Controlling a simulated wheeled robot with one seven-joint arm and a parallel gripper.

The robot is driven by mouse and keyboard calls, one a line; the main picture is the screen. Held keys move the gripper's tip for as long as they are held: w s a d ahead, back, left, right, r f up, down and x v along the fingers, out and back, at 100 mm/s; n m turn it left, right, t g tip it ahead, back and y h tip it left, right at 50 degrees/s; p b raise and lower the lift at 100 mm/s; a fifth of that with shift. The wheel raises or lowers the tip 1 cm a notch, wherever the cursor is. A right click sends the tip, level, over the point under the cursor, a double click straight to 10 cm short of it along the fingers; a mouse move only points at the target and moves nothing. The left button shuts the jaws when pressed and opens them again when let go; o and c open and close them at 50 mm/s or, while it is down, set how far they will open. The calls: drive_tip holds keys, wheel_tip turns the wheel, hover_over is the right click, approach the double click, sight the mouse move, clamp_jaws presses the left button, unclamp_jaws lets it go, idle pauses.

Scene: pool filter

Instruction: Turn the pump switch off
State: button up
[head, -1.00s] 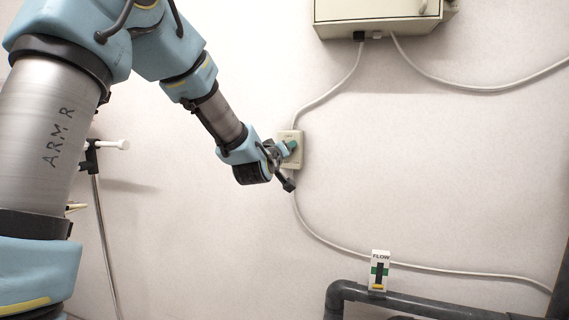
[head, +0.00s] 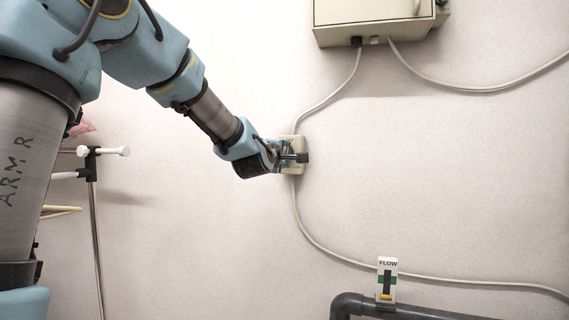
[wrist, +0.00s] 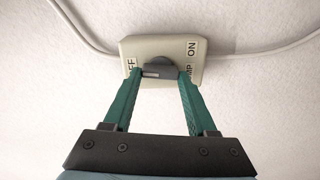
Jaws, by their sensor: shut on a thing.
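The pump switch is a cream box (head: 297,141) on the wall, with cables running above and below it. In the wrist view the box (wrist: 165,45) carries a dark grey knob (wrist: 158,70) with a pale mark towards its left end. "ON" shows at the right of the box and a partly hidden "FF" at the left, on the marked end's side. My gripper (wrist: 158,76) has its green fingers shut on the knob, one on each side. In the head view my gripper (head: 288,157) covers most of the box front and hides the knob.
A flow gauge (head: 387,278) stands on a dark pipe (head: 400,311) at lower right. A stand with a white-ended crossbar (head: 93,160) is at left. The wall around the switch is otherwise clear.

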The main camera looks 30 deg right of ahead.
drive_tip(key=shift+f+n+b, duration=0.1)
drive_tip(key=shift+n+b, duration=0.25)
drive_tip(key=shift+n, duration=0.25)
drive_tip(key=o, duration=1.4)
drive_tip(key=shift+c, duration=0.2)
drive_tip(key=b+v, duration=0.1)
drive_tip(key=v, duration=0.9)
drive_tip(key=shift+s+a, duration=0.3)
